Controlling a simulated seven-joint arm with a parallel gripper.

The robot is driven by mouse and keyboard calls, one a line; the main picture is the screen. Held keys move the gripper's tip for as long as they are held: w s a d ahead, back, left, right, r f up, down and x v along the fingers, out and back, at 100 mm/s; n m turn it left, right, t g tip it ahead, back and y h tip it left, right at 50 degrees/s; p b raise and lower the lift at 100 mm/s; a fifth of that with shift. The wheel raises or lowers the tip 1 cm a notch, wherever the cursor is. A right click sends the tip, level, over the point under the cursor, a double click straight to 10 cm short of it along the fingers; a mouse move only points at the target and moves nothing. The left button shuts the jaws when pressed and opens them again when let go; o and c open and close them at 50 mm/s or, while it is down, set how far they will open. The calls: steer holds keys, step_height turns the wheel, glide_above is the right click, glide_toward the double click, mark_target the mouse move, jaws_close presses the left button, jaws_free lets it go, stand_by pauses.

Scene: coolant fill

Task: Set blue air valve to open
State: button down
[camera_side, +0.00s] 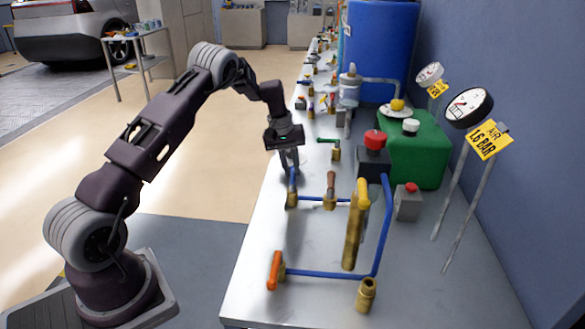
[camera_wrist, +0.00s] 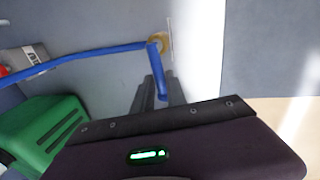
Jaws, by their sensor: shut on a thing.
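The blue air valve has a blue lever handle (camera_side: 292,181) on a brass body (camera_side: 291,201) near the table's left edge. A blue pipe (camera_side: 311,199) runs right from the body. My gripper (camera_side: 290,168) points down from above and is shut on the handle's free end. In the wrist view, the blue handle (camera_wrist: 155,62) runs from the brass fitting (camera_wrist: 162,41) down between my two dark fingers (camera_wrist: 158,92). There, the handle stands roughly across the blue pipe (camera_wrist: 80,58). The fingers partly hide the handle's end.
A brown-red lever (camera_side: 331,184), a yellow-handled valve (camera_side: 361,193) and an orange lever (camera_side: 274,270) stand nearby on the pipework. A green tank (camera_side: 415,150), a black box with a red knob (camera_side: 374,140) and an air gauge (camera_side: 468,107) are to the right. The grey table (camera_side: 245,285) is bare at front left.

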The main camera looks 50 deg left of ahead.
steer(key=s+n+y, duration=0.3)
steer(key=s+n, duration=0.3)
steer(key=n, duration=1.1)
steer(key=shift+d, duration=0.45)
steer(key=c, duration=1.3)
jaws_free()
steer(key=shift+s, duration=0.1)
steer(key=shift+c, duration=0.2)
step_height(320, 180, up, 7)
steer(key=d, duration=0.1)
steer(key=shift+s, duration=0.45)
